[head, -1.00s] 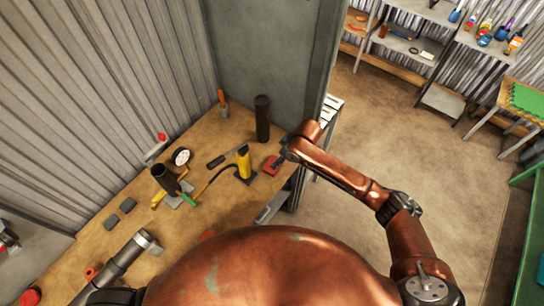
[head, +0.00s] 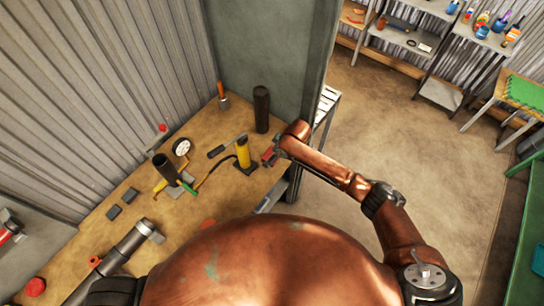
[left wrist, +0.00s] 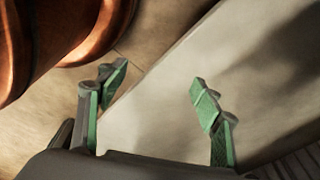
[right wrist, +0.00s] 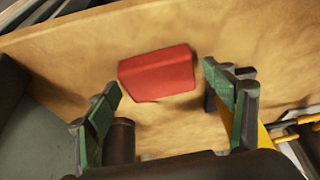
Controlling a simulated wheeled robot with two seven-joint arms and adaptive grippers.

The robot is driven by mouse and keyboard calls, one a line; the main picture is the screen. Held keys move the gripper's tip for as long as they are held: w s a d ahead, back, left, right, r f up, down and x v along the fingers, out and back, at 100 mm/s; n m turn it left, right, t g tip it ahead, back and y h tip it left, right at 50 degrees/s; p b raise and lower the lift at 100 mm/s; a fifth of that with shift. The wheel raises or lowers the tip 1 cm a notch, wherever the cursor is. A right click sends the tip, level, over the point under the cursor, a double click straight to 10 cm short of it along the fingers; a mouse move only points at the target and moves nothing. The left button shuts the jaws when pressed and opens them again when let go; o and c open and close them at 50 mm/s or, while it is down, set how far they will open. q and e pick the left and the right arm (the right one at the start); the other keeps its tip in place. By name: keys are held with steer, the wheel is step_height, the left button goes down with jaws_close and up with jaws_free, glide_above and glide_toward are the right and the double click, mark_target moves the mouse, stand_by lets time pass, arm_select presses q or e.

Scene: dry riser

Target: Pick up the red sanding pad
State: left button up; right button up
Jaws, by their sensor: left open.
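The red sanding pad (right wrist: 158,73) lies on the wooden workbench and shows whole in the right wrist view. In the head view only part of the pad (head: 268,154) shows beside my right gripper (head: 279,153). In the right wrist view my right gripper (right wrist: 163,88) is open, with the pad just beyond and between its fingertips. I see no finger touching the pad. In the left wrist view my left gripper (left wrist: 158,85) is open and empty, over a pale surface.
The workbench (head: 235,196) also carries a yellow cylinder (head: 243,153), a dark upright cylinder (head: 261,108), a round gauge (head: 181,147) and a grey tube (head: 112,258). A corrugated wall (head: 90,90) stands behind it. The floor (head: 400,130) to the right is clear.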

steer(key=shift+w+f, duration=0.1)
steer(key=shift+w, duration=0.1)
steer(key=c, duration=0.5)
steer(key=shift+s, duration=0.1)
steer(key=shift+c, duration=1.9)
steer(key=shift+r, duration=0.65)
arm_select(q)
steer(key=s+f+b, duration=0.1)
steer(key=s+f, duration=0.1)
steer(key=shift+s+b, duration=0.3)
steer(key=shift+b, duration=0.05)
arm_select(e)
steer(key=s+d+r, duration=0.2)
steer(key=s+r, duration=0.9)
steer(key=s, duration=0.2)
steer(key=shift+s+d+r, duration=0.35)
steer(key=shift+r, duration=0.05)
